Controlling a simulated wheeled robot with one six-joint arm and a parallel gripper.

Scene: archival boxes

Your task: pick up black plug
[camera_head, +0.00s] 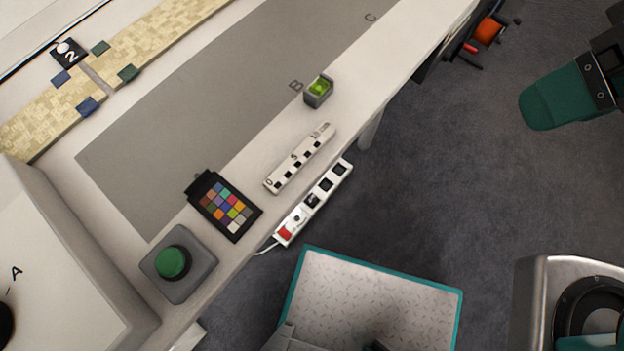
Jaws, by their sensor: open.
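A white power strip (285,239) lies on the floor below the table's front edge. It has a red switch at its near end, a pale plug or round fitting beside it, and several dark sockets. A small black shape (312,200) sits in the strip's middle and looks like the black plug, but it is too small to be sure. A teal, rounded finger on a dark bolted mount, which looks like part of my gripper (558,98), is at the upper right. It is far to the right of the strip, above the floor, with nothing seen in it. The rest is cut off.
The white table holds a green button box (178,264), a color chart (225,206), a white slotted bar (299,158) and a small grey box with something green (318,91). A table leg (370,131) stands near the strip's far end.

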